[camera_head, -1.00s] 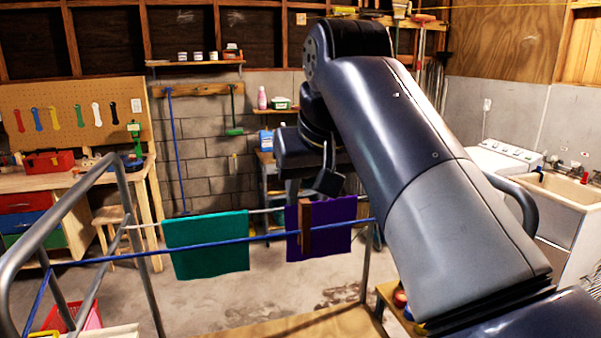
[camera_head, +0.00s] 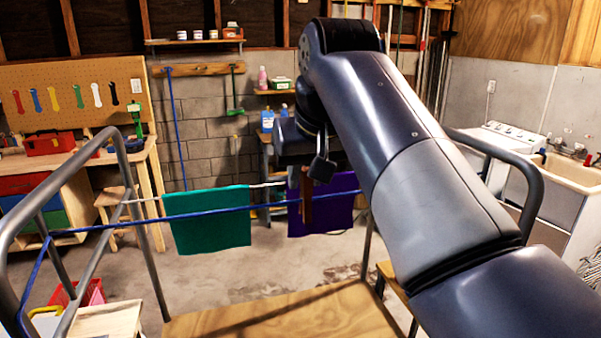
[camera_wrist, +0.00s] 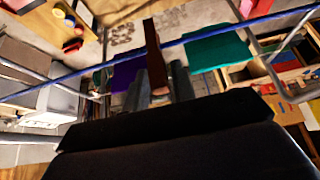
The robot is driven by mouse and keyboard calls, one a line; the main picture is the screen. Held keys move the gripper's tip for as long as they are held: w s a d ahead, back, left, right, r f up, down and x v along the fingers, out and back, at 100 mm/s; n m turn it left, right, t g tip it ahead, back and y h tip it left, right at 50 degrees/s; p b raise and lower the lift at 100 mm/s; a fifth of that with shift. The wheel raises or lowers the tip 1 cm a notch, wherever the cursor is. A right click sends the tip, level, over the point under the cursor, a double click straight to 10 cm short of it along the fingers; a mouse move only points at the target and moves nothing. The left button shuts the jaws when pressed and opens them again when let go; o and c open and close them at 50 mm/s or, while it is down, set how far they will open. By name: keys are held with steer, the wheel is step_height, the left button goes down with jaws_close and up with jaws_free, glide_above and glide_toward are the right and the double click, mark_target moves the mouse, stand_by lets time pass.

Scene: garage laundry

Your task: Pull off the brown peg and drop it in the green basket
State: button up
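The brown peg (camera_head: 307,186) is upright over the line at the purple cloth (camera_head: 332,212), and a teal cloth (camera_head: 207,222) hangs to its left. In the wrist view the peg (camera_wrist: 153,45) crosses the blue line, and its near end lies between the two grey fingers of my gripper (camera_wrist: 157,88). The fingers stand apart with a gap on each side; I cannot tell whether they touch it. In the head view my gripper (camera_head: 321,171) is beside the peg's upper end and partly hides it. I cannot make out a green basket.
A blue line (camera_head: 180,216) runs in front of the cloths between grey metal rails (camera_head: 137,215). A wooden board (camera_head: 270,315) lies below. A red basket (camera_head: 92,292) stands at lower left. A workbench is at the left, a sink (camera_head: 568,178) at the right.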

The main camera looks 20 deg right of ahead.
jaws_close()
steer(key=shift+r, duration=0.1)
steer(key=shift+r+p, duration=1.05)
steer(key=shift+p, duration=0.15)
steer(key=shift+r, duration=1.85)
steer(key=shift+f, duration=0.1)
